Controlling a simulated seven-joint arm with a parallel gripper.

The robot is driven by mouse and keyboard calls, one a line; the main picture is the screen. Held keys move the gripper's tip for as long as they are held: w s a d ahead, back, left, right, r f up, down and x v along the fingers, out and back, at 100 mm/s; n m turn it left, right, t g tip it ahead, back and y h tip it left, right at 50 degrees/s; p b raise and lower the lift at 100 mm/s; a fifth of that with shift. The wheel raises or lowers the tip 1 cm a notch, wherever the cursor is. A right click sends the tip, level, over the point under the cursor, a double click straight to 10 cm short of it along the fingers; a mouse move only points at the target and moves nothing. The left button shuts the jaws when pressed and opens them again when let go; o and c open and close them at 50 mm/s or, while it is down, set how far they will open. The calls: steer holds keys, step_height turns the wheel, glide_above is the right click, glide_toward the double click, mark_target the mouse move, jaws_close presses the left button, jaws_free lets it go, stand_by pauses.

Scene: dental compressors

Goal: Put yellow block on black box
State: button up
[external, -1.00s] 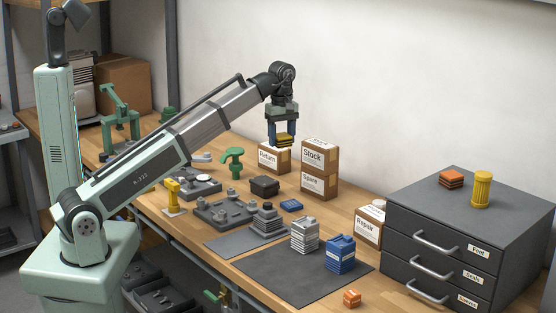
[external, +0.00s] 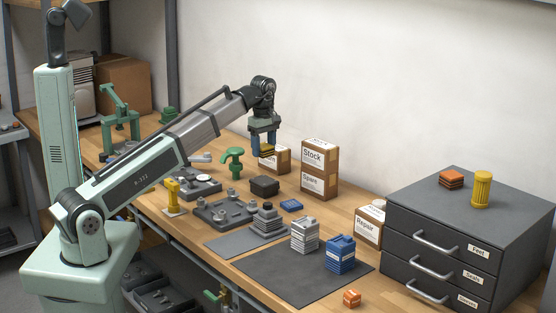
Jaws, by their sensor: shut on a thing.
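My gripper (external: 264,145) points down in the external view, with its blue fingers shut on a small yellow block (external: 267,151). The block has dark bands and is partly hidden by the fingers. It appears in the air in front of a brown carton. The black box (external: 264,186) sits on the wooden bench below the gripper, low and dark with a lid-like top. A gap shows between the block and the box.
Cartons labelled Stock and Spare (external: 320,170) stand right of the gripper, with a smaller carton (external: 281,159) behind it. A green tap-shaped part (external: 232,160) stands left of the box. A grey fixture plate (external: 224,212) and a blue block (external: 291,205) lie nearby.

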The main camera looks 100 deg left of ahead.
mark_target(264, 145)
steer(key=shift+f, duration=4.25)
steer(key=shift+f, duration=0.15)
steer(key=o, duration=1.1)
steer(key=shift+o, duration=0.2)
step_height(264, 145, up, 12)
steer(key=shift+r, duration=0.15)
